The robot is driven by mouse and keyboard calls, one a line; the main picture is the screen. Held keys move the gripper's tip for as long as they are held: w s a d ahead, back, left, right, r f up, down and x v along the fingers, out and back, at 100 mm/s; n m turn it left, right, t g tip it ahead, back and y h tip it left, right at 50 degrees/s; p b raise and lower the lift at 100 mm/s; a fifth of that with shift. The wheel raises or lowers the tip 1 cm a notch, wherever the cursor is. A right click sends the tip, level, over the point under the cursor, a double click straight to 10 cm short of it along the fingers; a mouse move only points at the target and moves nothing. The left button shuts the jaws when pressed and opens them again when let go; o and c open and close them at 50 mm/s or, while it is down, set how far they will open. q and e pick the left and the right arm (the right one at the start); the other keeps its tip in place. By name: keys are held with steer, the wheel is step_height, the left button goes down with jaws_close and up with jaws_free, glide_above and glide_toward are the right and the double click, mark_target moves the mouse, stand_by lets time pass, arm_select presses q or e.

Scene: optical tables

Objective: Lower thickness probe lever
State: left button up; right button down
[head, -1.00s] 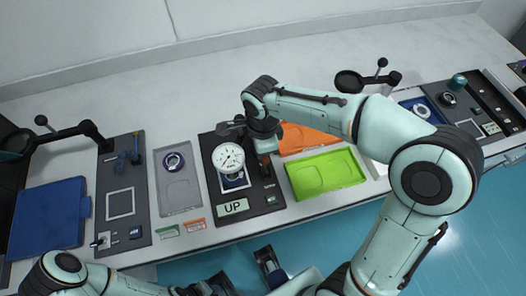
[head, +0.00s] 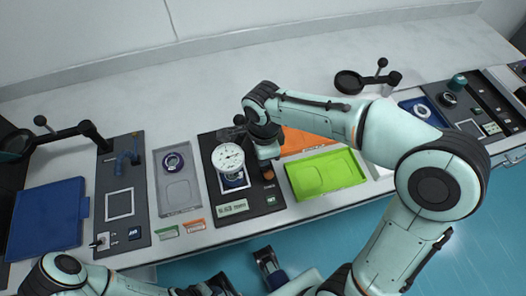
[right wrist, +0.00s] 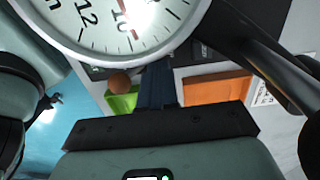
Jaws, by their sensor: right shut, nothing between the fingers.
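The thickness probe has a round white dial gauge (head: 228,158) on a dark base plate (head: 255,204). The dial also fills the top left of the right wrist view (right wrist: 115,22). Its display (head: 232,207) shows a small number that I cannot read surely. An orange-brown lever knob (head: 268,173) sits low, right of the dial; it also shows in the right wrist view (right wrist: 119,83). My right gripper (right wrist: 157,88) is shut and empty beside the dial, near the knob; whether they touch is unclear. My left gripper (head: 215,285) is at the bottom edge, mostly cut off.
A lime green tray (head: 347,168) and an orange tray (head: 298,142) lie right of the probe. A grey tray (head: 181,201) lies to its left. A blue case (head: 46,220) is at far left. The counter behind is largely clear.

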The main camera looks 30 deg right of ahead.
steer(key=shift+r+p, duration=0.3)
steer(key=shift+r, duration=0.05)
steer(key=shift+w+d+r+p, duration=0.1)
steer(key=shift+w+r+p, duration=0.15)
steer(key=shift+r+p, duration=0.75)
steer(key=r+p, duration=0.2)
steer(key=r, duration=0.1)
steer(key=r+p, duration=0.1)
steer(key=shift+w+r, duration=0.15)
steer(key=shift+w, duration=0.25)
steer(key=shift+s, duration=0.1)
